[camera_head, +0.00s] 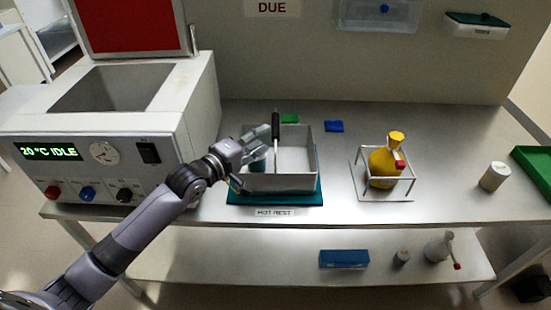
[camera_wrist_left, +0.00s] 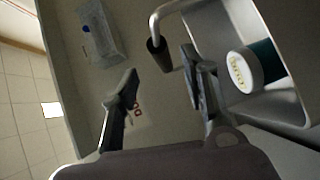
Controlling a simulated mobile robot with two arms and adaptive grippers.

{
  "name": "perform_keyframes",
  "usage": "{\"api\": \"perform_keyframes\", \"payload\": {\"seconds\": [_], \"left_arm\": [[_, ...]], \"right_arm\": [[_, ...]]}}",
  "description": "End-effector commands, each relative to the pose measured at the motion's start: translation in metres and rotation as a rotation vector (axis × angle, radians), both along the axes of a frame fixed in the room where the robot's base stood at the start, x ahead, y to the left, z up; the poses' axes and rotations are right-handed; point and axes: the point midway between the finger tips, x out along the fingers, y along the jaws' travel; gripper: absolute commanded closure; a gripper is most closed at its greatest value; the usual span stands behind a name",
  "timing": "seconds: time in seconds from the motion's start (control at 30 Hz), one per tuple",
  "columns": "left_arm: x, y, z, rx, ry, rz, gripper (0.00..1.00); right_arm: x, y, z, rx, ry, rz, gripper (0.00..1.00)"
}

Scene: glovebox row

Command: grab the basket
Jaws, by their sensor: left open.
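The basket (camera_head: 292,181) is a grey, open-topped metal box on the teal hot-rest mat (camera_head: 262,199). Its handle rises at the left part of the box and ends in a black grip (camera_head: 275,124). The left wrist view shows the basket (camera_wrist_left: 296,108) at the right, with the black grip (camera_wrist_left: 158,55) on a bent metal rod. A teal jar with a white lid (camera_wrist_left: 242,72) lies inside. My left gripper (camera_head: 264,142) is open at the basket's left side, close to the handle.
A bath unit (camera_head: 110,150) with a raised red lid (camera_head: 130,25) stands left of the arm. Right of the basket are a yellow flask (camera_head: 383,162) in a wire stand, a small jar (camera_head: 494,176) and a green tray (camera_head: 535,165). A blue block (camera_head: 334,126) lies behind.

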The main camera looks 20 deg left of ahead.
Motion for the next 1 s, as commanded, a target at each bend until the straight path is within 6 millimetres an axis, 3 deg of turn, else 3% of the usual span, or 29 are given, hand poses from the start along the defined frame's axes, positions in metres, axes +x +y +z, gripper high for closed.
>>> {"api": "perform_keyframes", "payload": {"seconds": [0.1, 0.37, 0.63, 1.0], "left_arm": [[0.017, -0.007, -0.001, -0.001, -0.001, 0.001, 0.59], [0.035, -0.011, -0.004, 0.002, -0.001, 0.001, 0.59], [0.071, -0.018, -0.009, 0.001, -0.001, 0.000, 0.59], [0.077, -0.021, -0.011, 0.001, 0.001, 0.000, 0.62]], "right_arm": [[0.000, 0.000, 0.002, 0.000, 0.000, 0.000, 0.60], [0.001, -0.003, 0.004, -0.003, -0.002, 0.001, 0.60], [0.002, -0.007, 0.007, -0.007, -0.004, 0.000, 0.60], [0.003, -0.007, 0.007, -0.008, -0.005, -0.001, 0.60]]}}
